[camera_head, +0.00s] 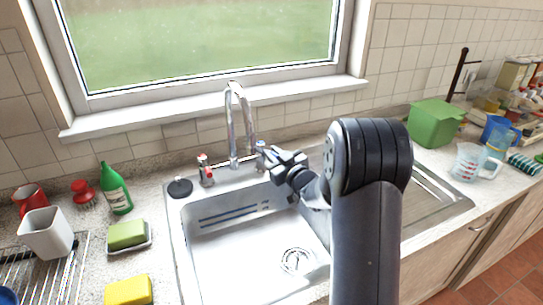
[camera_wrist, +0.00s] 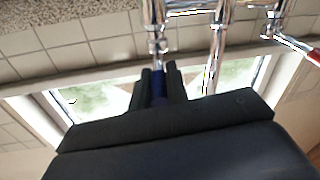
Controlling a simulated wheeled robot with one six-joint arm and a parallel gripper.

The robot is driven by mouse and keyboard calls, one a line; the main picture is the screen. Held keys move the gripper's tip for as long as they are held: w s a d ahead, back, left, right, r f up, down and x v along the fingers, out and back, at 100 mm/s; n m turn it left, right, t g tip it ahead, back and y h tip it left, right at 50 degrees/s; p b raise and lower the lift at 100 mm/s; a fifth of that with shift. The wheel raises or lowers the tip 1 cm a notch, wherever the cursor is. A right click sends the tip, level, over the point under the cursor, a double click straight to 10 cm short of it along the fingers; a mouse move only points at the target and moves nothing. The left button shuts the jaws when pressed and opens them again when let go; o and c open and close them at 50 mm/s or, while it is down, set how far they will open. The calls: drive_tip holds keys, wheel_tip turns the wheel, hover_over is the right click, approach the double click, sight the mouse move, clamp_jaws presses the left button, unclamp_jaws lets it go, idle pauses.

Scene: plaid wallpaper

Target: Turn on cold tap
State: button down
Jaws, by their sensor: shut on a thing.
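The cold tap (camera_head: 261,145), with a blue mark, stands at the back right of the sink, right of the tall chrome spout (camera_head: 233,125). My gripper (camera_head: 270,154) is at this tap, reaching in from the right. In the wrist view, which looks upside down, my gripper's fingers (camera_wrist: 158,85) are shut on the blue tap handle (camera_wrist: 158,88). The chrome body of the cold tap (camera_wrist: 154,25) shows just above the fingers. The hot tap (camera_head: 205,170), with a red mark, stands left of the spout; its red handle also shows in the wrist view (camera_wrist: 292,42).
The steel sink (camera_head: 235,250) is empty. A black plug (camera_head: 180,187) lies at its back left corner. A green bottle (camera_head: 115,190), sponges and a white cup (camera_head: 47,233) stand on the left. A green box (camera_head: 436,123) and a measuring jug (camera_head: 468,162) stand on the right.

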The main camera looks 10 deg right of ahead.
drive_tip(key=shift+w+d+r+n+g+y+p, duration=0.1)
drive_tip(key=shift+w+d+n+g+y+p, duration=0.1)
drive_tip(key=shift+d+n+g+y, duration=0.35)
drive_tip(key=shift+w+d+f+n+g+y+p, duration=0.1)
drive_tip(key=shift+n+y+p, duration=0.25)
drive_tip(key=shift+y, duration=0.5)
drive_tip(key=shift+w+d+r+n+g+y+p, duration=0.15)
drive_tip(key=shift+d+n+g+y, duration=0.2)
drive_tip(key=shift+n+y, duration=0.25)
drive_tip(key=shift+a, duration=0.1)
drive_tip(key=c, duration=1.4)
unclamp_jaws()
drive_tip(key=b+v, duration=0.1)
drive_tip(key=v, duration=1)
drive_tip(key=shift+w+b, duration=0.1)
drive_tip(key=shift+b, duration=0.3)
